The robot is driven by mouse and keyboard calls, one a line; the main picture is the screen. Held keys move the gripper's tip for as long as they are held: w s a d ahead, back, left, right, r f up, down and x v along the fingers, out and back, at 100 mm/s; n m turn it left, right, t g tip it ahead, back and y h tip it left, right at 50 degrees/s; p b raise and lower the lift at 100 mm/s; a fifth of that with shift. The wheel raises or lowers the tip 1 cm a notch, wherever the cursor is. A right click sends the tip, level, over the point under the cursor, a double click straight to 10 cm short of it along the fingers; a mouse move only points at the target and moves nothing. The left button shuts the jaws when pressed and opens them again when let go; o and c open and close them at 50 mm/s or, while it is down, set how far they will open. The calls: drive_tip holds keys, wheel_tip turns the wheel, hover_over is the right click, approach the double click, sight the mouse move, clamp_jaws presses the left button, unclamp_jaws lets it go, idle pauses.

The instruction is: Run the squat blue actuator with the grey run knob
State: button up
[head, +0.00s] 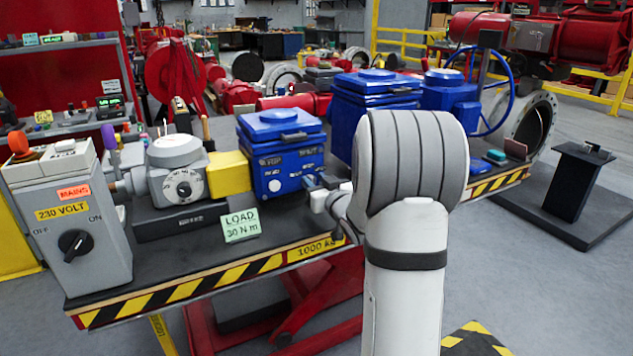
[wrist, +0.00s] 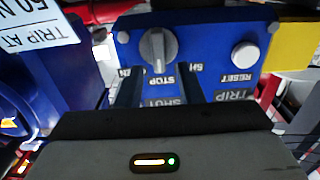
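The nearest squat blue actuator (head: 282,160) stands on the bench, with a yellow block at its left side. Its panel fills the middle of the wrist view, upside down. There the grey knob (wrist: 158,50) sits by the word STOP, and a white RESET button (wrist: 245,54) sits to its right. My gripper (wrist: 155,78) is open, its two dark fingers apart and pointing at the panel on either side of the knob's line. I cannot tell whether they touch the knob. In the head view my gripper is mostly hidden by my arm.
A grey mains box (head: 70,215) with a black switch stands at the bench's left end. A grey dial unit (head: 177,172) and a LOAD card (head: 240,225) are left of the actuator. Another blue actuator (head: 345,110) stands behind. A trip card (wrist: 35,25) shows in the wrist view.

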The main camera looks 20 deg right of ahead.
drive_tip(key=shift+w, duration=0.25)
drive_tip(key=shift+c, duration=0.2)
clamp_jaws()
